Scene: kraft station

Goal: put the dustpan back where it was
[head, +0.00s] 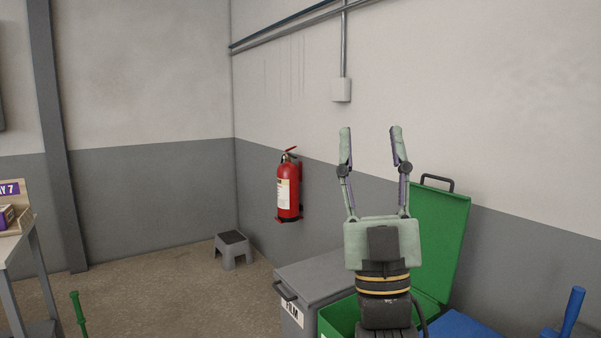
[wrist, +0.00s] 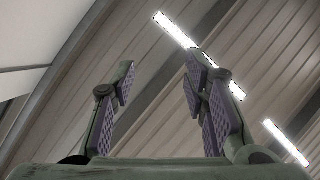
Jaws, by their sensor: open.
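My gripper (head: 371,135) points straight up in the head view, with its two pale green fingers spread wide and nothing between them. The wrist view also shows the open, empty gripper (wrist: 155,75) against the ceiling. No dustpan can be made out in either view. A green handle (head: 79,315) stands upright at the lower left of the head view; what it belongs to is cut off by the frame. A blue handle (head: 572,310) leans at the lower right; its lower end is also out of view.
An open green bin (head: 440,235) with its lid up stands behind my arm. A grey lidded bin (head: 315,275) is left of it, a blue lid (head: 465,328) right. A step stool (head: 233,255), a fire extinguisher (head: 288,192) and a table (head: 15,245) are farther off. Floor between is clear.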

